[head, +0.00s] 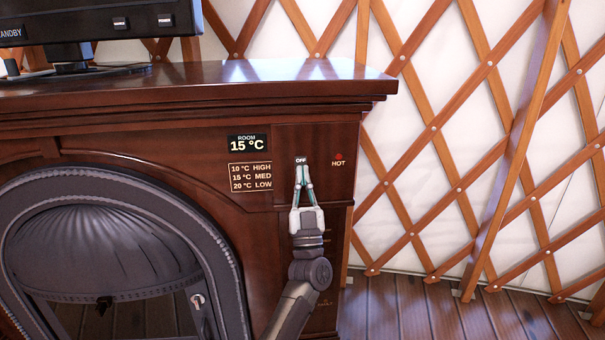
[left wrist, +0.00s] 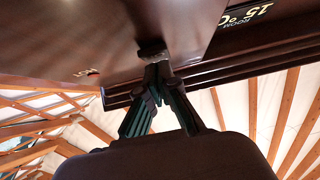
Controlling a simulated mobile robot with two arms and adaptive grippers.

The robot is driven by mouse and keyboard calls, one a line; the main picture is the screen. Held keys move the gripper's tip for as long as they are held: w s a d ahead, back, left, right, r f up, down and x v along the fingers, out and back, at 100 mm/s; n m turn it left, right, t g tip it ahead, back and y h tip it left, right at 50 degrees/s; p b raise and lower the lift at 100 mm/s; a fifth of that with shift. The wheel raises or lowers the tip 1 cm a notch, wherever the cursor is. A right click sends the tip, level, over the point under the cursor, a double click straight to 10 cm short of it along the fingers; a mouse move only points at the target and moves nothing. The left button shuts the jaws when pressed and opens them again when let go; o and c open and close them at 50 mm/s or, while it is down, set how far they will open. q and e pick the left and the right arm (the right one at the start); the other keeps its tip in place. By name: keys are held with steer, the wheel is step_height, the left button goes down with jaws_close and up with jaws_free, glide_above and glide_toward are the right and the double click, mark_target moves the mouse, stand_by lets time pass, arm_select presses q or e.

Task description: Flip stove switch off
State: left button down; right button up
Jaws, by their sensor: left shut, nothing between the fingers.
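The stove (head: 110,130) is a dark wooden fireplace cabinet with a black arched metal hearth. On its upper right panel is a small OFF label (head: 301,160), with a red HOT mark (head: 338,159) to its right. My left gripper (head: 303,168) is shut and empty, pointing up, with its fingertips just below the label. In the left wrist view the closed fingertips (left wrist: 157,68) are at or very near a small dark block (left wrist: 152,50) on the panel, probably the switch. I cannot tell whether they touch. The fingers hide the switch's position in the head view. My right gripper is not in view.
A room display (head: 248,144) reading 15 °C and a temperature chart (head: 251,177) are left of the label. The mantel edge (head: 330,88) juts out above. A monitor (head: 105,22) stands on top. Lattice wall (head: 480,150) and free wooden floor (head: 430,310) lie to the right.

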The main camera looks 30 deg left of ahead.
arm_select(q)
steer(key=v, duration=1.1)
steer(key=shift+f, duration=0.1)
